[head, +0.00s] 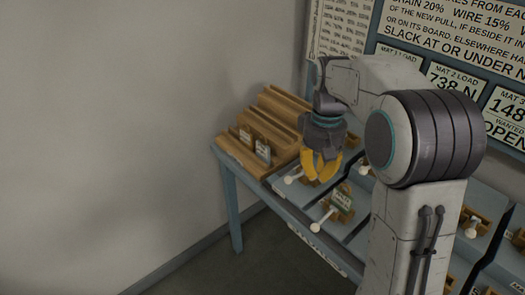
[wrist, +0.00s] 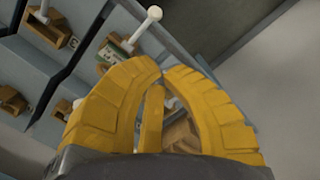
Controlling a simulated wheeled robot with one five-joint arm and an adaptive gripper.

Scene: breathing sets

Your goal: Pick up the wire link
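My gripper (head: 321,178) has yellow fingers and points down over the near left end of the bench, in front of the wooden rack. In the wrist view the fingertips of my gripper (wrist: 166,68) come together almost touching, and nothing is clearly seen held between them. I cannot make out the wire link in either view. Small tags stand in the wooden rack (head: 285,104), but any links there are too small to tell. A wooden piece (wrist: 183,133) shows between and behind the fingers in the wrist view, partly hidden by them.
The blue-grey bench (head: 228,190) carries several small wooden blocks. A white-knobbed lever (head: 319,222) and a green-marked tag (head: 342,199) stand near its front edge. A sign board (head: 453,30) is on the wall behind. Floor and wall to the left are clear.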

